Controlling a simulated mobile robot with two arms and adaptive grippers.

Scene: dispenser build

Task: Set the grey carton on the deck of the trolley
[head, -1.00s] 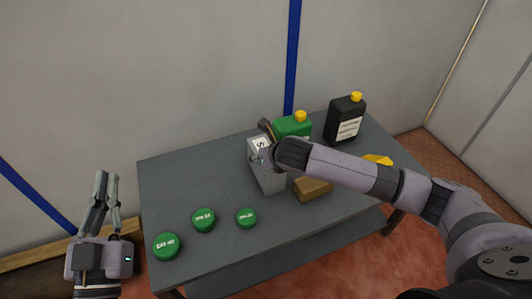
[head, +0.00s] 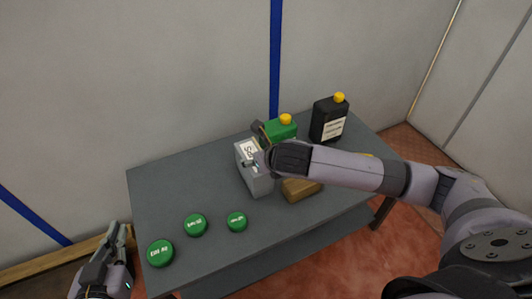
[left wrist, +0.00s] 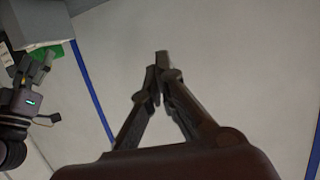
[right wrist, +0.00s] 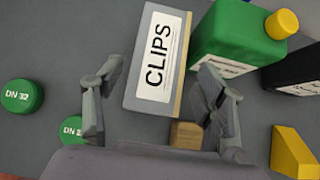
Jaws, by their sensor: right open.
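The grey carton (head: 258,181) stands upright on the grey table, its white CLIPS label on top; it also shows in the right wrist view (right wrist: 184,62). My right gripper (head: 260,150) is at the top of the carton. In the right wrist view its open fingers (right wrist: 157,95) lie on either side of the carton, with gaps visible; contact cannot be seen. My left gripper (head: 117,235) is low at the left, away from the table; in the left wrist view its fingertips (left wrist: 160,62) meet, with nothing between them. I see no trolley that I can identify.
The table (head: 165,195) also bears a green jug (head: 281,130), a black jug (head: 328,122), a brown block (head: 302,190), a yellow wedge (right wrist: 293,152) and green round caps (head: 160,253). The jug and block stand close to the carton. A wall is behind.

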